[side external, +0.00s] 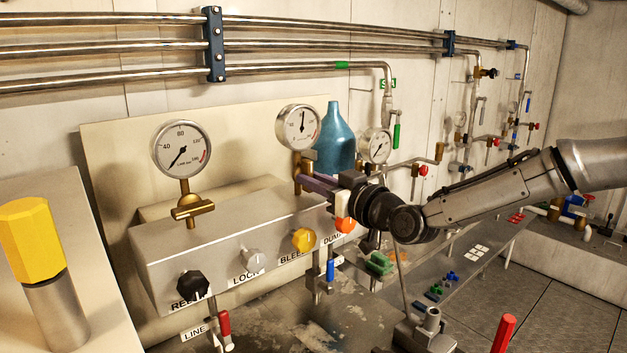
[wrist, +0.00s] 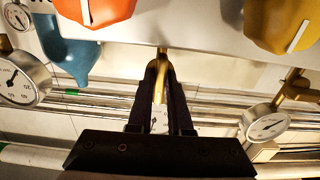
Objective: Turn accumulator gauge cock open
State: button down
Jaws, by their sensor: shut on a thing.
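The middle gauge (side external: 298,127) is a round white dial beside a teal bottle-shaped accumulator (side external: 335,140). A brass cock (side external: 305,166) sits under this gauge. My gripper (side external: 300,181) reaches in from the right with its dark fingers at the cock. In the wrist view my gripper (wrist: 160,66) is shut on the curved brass cock handle (wrist: 160,84), which lies between the fingers. Part of the gauge face (wrist: 158,122) shows behind the handle. The fingers hide much of the cock, so I cannot tell its exact angle.
A left gauge (side external: 182,148) has its own brass cock (side external: 193,208). The grey panel (side external: 185,245) bears black, white, yellow and orange knobs close below my gripper. Another gauge (side external: 375,146) stands right of the accumulator. Steel pipes (side external: 120,46) run above.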

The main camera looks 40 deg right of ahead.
dwell(0.4)
jog(key=c, duration=0.8)
grip_release()
jog(key=shift+c, duration=0.2)
jog(key=shift+s, duration=0.1)
jog(key=s, duration=1.3)
jog(key=shift+s, duration=0.35)
